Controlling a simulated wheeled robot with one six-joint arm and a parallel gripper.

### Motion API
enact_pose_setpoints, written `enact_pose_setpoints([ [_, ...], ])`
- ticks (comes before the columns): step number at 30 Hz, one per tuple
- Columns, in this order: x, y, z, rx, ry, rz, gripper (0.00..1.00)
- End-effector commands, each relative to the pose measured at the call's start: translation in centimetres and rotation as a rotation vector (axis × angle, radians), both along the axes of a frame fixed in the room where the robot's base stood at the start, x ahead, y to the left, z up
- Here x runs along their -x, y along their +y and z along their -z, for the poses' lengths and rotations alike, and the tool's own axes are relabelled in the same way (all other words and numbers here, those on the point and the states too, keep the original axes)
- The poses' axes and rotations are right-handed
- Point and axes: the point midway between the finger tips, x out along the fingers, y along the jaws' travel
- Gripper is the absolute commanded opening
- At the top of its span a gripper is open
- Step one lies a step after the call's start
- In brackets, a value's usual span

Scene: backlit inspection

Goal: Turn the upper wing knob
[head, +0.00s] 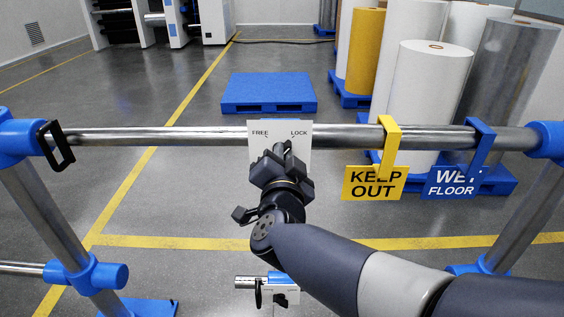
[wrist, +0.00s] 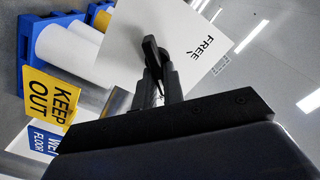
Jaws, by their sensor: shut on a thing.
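The upper wing knob (head: 288,146) sits in front of a white plate (head: 262,150) marked FREE on the left and LOCK on the right, on the upper rail. In the head view my gripper (head: 284,158) hides most of the knob. In the wrist view the black knob (wrist: 151,48) stands between my gripper's fingertips (wrist: 156,76), in front of the white plate (wrist: 195,62). My gripper is shut on the knob. The knob's exact angle against the marks is hard to tell. A second, lower knob (head: 258,291) shows below on a smaller fitting.
The steel upper rail (head: 200,136) runs across the frame. A yellow KEEP OUT sign (head: 375,183) and a blue WET FLOOR sign (head: 455,183) hang to the right. A black hook (head: 58,146) hangs at the left. A blue pallet (head: 268,92) and large rolls (head: 428,85) stand behind.

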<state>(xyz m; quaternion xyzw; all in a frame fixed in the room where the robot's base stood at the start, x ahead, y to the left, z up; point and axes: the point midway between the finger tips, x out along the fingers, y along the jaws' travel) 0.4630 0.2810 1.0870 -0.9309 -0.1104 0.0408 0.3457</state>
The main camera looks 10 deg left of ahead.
Motion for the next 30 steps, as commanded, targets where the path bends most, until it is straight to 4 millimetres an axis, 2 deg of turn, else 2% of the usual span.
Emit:
enact_pose_setpoints([
  [9,-0.02,-0.07,0.12,-0.081,0.021,0.000,0.00],
  [22,-0.02,-0.07,0.09,-0.089,0.023,0.000,0.00],
  [23,-0.02,-0.07,0.09,-0.089,0.023,0.000,0.12],
  [30,-0.02,-0.07,0.07,-0.087,0.022,0.001,0.31],
])
